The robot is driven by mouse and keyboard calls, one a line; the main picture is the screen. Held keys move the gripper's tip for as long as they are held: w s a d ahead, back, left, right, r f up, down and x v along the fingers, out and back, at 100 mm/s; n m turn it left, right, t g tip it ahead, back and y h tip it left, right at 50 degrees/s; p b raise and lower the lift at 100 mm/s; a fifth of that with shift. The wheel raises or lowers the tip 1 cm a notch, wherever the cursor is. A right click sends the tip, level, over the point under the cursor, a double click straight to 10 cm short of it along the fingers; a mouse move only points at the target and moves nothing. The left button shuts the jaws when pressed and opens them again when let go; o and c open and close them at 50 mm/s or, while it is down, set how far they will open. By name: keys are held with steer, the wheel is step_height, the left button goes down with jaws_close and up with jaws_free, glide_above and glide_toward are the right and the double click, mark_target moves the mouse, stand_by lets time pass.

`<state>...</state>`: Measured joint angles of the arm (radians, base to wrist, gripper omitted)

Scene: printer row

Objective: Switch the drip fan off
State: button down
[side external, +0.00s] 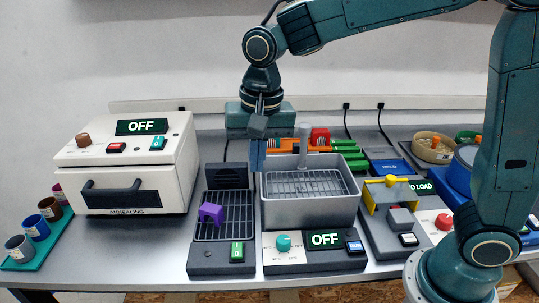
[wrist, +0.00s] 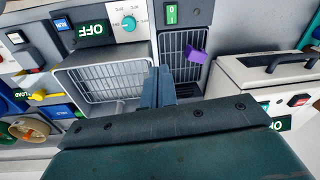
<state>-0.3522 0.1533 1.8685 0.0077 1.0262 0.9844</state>
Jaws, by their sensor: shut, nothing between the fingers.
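The drip fan unit is a dark grey station with a wire grille (side external: 236,222) and a black louvred fan block (side external: 227,176) at its back. Its green rocker switch (side external: 237,252) is on the front panel; the switch also shows at the top of the wrist view (wrist: 171,14). I cannot tell which side of it is pressed. A purple part (side external: 211,213) sits on the grille, also seen in the wrist view (wrist: 195,53). My gripper (side external: 258,168) is shut and empty, pointing down above the back of the station, near the wash basin's left edge and apart from the switch.
A grey basin (side external: 310,212) with a wire basket stands right of the drip station, with a teal knob (side external: 283,242) and an OFF display (side external: 324,240) in front. A white annealing oven (side external: 130,165) stands left. A yellow-handled station (side external: 388,205) is further right.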

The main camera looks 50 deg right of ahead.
steer(key=m+g, duration=0.1)
steer(key=m, duration=0.1)
glide_above(234, 248)
steer(key=w+d, duration=0.1)
step_height(234, 248, down, 4)
steer(key=shift+f, duration=0.2)
steer(key=shift+f, duration=0.1)
step_height(234, 248, down, 14)
steer(key=shift+r, duration=0.1)
stand_by(0.6)
stand_by(0.3)
steer(key=shift+f, duration=0.2)
steer(key=shift+r, duration=0.1)
steer(key=shift+s+a+r, duration=0.25)
steer(key=shift+s+a, duration=0.2)
